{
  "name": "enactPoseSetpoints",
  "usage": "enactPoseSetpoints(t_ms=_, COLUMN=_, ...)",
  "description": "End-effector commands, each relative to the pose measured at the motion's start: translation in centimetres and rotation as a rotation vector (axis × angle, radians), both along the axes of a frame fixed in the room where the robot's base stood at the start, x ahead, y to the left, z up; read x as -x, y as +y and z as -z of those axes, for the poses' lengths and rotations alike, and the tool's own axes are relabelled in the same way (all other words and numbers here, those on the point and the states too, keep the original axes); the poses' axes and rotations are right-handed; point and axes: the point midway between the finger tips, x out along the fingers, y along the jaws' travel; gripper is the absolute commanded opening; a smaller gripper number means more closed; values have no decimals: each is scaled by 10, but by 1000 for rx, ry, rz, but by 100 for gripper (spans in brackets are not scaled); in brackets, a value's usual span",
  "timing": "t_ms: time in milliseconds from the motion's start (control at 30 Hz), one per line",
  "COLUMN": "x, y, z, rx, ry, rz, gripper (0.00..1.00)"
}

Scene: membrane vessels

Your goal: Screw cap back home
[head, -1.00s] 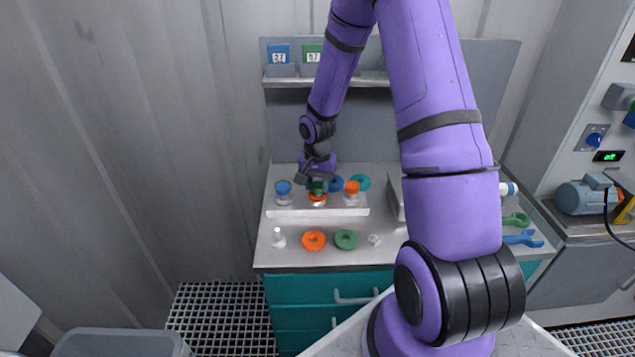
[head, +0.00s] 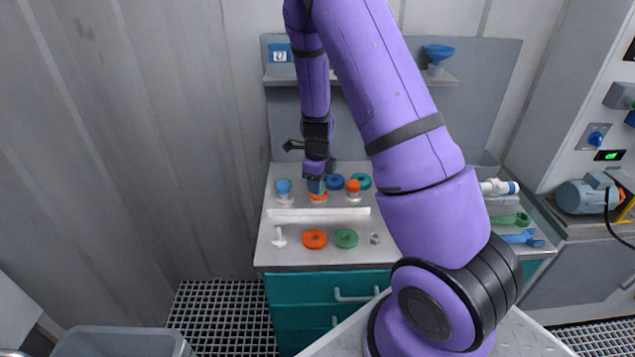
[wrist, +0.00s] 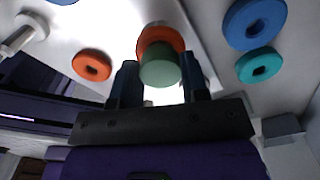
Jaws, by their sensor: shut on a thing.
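The middle vessel shows an orange collar (head: 318,197) in the head view, standing in a row of three vessels. My gripper (head: 317,184) points down over it. In the wrist view my gripper (wrist: 158,78) has its two dark fingers on either side of a green cap (wrist: 160,69) and is shut on it. The orange collar (wrist: 161,41) lies directly beyond the cap. The fingers hide part of the cap in the head view, and I cannot tell whether its thread is seated.
A blue-capped vessel (head: 283,187) stands left and an orange-capped vessel (head: 353,187) right. Blue (head: 335,181) and teal (head: 361,180) rings lie behind. Orange (head: 314,239) and green (head: 346,238) rings, a white T-shaped piece (head: 279,237) and a small nut (head: 375,239) lie in front.

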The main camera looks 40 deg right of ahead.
Motion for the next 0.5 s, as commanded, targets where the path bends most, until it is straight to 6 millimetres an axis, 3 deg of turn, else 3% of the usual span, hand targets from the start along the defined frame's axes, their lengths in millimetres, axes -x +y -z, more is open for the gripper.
enactPoseSetpoints(t_ms=233, x=4, y=-1, z=1, rx=-2, ry=8, rz=24, gripper=19)
enactPoseSetpoints(t_ms=267, x=4, y=-1, z=1, rx=-2, ry=8, rz=24, gripper=46)
enactPoseSetpoints(t_ms=367, x=4, y=-1, z=1, rx=-1, ry=8, rz=22, gripper=69)
enactPoseSetpoints(t_ms=500, x=3, y=-1, z=1, rx=-1, ry=5, rz=20, gripper=71)
